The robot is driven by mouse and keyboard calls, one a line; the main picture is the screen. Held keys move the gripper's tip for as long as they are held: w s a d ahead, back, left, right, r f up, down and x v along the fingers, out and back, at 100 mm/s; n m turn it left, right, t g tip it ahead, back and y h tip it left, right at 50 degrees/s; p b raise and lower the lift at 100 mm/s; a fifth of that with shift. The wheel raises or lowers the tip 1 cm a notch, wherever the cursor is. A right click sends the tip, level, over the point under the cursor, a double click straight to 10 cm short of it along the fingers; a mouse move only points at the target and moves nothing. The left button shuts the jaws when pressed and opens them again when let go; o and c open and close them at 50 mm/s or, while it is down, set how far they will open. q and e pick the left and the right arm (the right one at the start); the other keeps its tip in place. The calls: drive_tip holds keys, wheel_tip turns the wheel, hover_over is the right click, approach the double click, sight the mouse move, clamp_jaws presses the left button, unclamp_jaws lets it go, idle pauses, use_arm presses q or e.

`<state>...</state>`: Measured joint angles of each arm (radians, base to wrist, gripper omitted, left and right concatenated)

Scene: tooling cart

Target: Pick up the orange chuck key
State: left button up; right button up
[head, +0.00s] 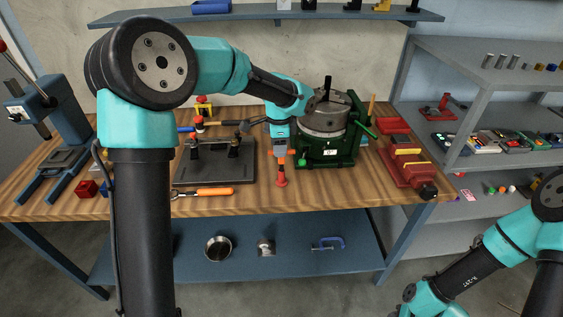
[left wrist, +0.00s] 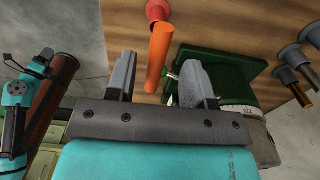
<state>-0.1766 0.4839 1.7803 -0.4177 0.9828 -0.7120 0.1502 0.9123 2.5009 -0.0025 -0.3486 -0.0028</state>
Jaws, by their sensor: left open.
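The orange chuck key appears to be the orange rod-like piece (head: 282,173) with a red-orange end, at the bench's front middle just left of the green-based chuck. In the left wrist view its orange shaft (left wrist: 159,55) lies beyond and between the finger tips, with a rounded red end farther up. My left gripper (head: 281,154) points down over it. In the left wrist view my left gripper (left wrist: 163,75) has its two grey fingers wide apart, with nothing visibly clamped. The key's contact with the bench is hard to see. My right gripper is out of frame; only its arm shows at lower right.
The grey chuck (head: 325,117) on its green base stands close right of the gripper. A red vise (head: 402,168) is farther right. A dark plate fixture (head: 213,165) stands left, with an orange-handled tool (head: 214,191) before it. A blue press (head: 62,125) is far left.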

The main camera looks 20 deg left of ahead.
sight(282, 162)
use_arm(q)
drive_tip(key=shift+d+f, duration=0.2)
drive_tip(key=shift+f, duration=1.1)
drive_tip(key=shift+d+f, duration=0.15)
drive_tip(key=shift+f, duration=1.1)
drive_tip(key=shift+c, duration=0.5)
clamp_jaws()
